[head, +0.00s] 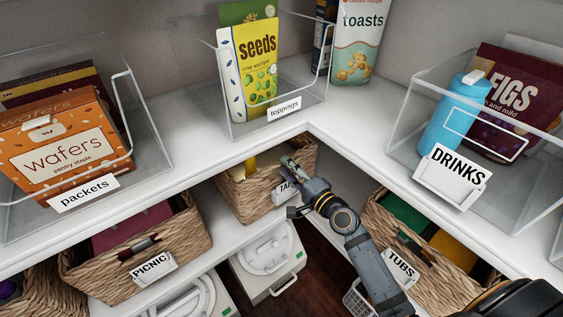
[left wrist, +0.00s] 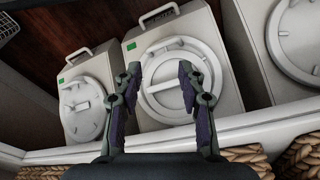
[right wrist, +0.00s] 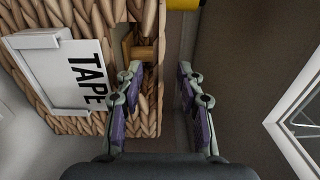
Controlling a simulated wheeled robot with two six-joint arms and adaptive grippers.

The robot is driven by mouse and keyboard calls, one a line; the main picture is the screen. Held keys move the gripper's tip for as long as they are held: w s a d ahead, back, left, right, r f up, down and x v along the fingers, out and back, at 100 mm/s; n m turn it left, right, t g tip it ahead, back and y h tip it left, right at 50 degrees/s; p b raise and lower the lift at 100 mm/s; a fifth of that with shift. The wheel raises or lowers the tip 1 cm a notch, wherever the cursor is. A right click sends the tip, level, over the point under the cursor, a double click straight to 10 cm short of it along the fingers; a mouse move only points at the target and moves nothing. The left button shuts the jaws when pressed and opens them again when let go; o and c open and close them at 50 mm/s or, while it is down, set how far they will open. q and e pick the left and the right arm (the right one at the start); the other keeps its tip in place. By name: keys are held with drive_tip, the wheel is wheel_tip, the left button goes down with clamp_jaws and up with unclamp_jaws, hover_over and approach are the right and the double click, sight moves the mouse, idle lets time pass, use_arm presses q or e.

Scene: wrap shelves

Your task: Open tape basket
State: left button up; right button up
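The woven tape basket (head: 240,197) sits on the lower shelf in the corner, below the toppings bin. Its white TAPE label (right wrist: 60,75) is large in the right wrist view and partly hidden by my right arm in the head view. My right gripper (head: 293,187) is at the basket's front. In the right wrist view it (right wrist: 160,82) is open, one finger over the basket's front near its right edge, the other past that edge. Whether a finger touches the wicker I cannot tell. My left gripper (left wrist: 159,78) is open and empty, facing white machines.
The PICNIC basket (head: 190,235) is left of it and the TUBS basket (head: 440,290) right. Above, the white shelf holds the clear toppings bin (head: 312,97), packets bin (head: 150,150) and DRINKS bin (head: 400,145). White round-door machines (head: 268,255) stand below.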

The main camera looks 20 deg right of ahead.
sight(281, 163)
drive_tip(key=shift+x, duration=1.65)
clamp_jaws()
